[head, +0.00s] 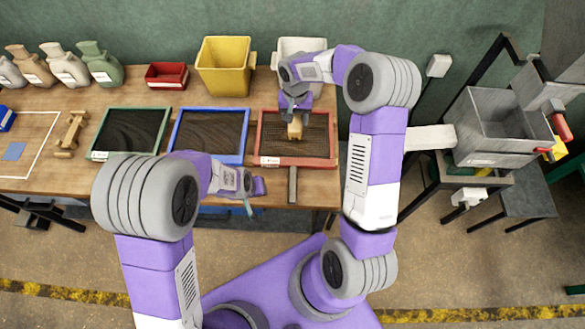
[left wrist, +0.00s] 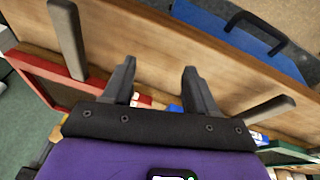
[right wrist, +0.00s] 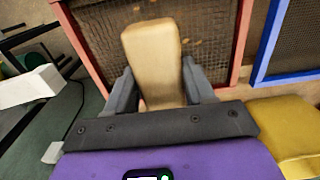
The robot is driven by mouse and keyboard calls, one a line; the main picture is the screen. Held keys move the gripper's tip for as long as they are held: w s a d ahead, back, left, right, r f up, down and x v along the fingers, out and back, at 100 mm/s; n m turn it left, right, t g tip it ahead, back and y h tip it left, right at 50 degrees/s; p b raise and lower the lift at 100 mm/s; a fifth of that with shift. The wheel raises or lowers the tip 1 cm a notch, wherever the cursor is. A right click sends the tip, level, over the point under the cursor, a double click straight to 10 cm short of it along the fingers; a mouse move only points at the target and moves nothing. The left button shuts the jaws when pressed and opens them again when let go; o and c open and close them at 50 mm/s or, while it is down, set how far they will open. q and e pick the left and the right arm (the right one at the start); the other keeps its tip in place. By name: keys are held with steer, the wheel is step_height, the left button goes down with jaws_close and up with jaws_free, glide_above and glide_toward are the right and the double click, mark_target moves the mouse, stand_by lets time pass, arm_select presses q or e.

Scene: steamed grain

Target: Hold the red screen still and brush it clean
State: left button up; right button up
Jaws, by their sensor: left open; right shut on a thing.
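The red screen (head: 315,163), a red frame around dark mesh, lies at the right end of the table. Its grey handle (head: 292,185) sticks out past the front edge and also shows in the left wrist view (left wrist: 66,38). My right gripper (head: 295,108) is shut on a pale wooden brush (head: 295,130) over the mesh. In the right wrist view the brush (right wrist: 152,55) stands inside the red frame (right wrist: 243,42), with a few tan grains around it. Its lower end is hidden. My left gripper (left wrist: 158,68) is open and empty at the front edge, left of the red screen's handle.
The blue screen (head: 247,140) and green screen (head: 95,135) lie to the left. A yellow bin (head: 224,68), a red tray (head: 167,76) and a white bin (head: 300,45) stand behind. A grey metal hopper (head: 500,125) stands right of the table.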

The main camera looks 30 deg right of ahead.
arm_select(q)
steer(key=m+t, duration=0.1)
steer(key=m, duration=0.1)
glide_toward(293, 174)
steer(key=shift+t, duration=0.3)
steer(key=x, duration=0.8)
steer(key=shift+s+d+f, duration=0.1)
steer(key=shift+d+f, duration=0.05)
steer(key=shift+f, duration=0.2)
jaws_close()
stand_by(0.9)
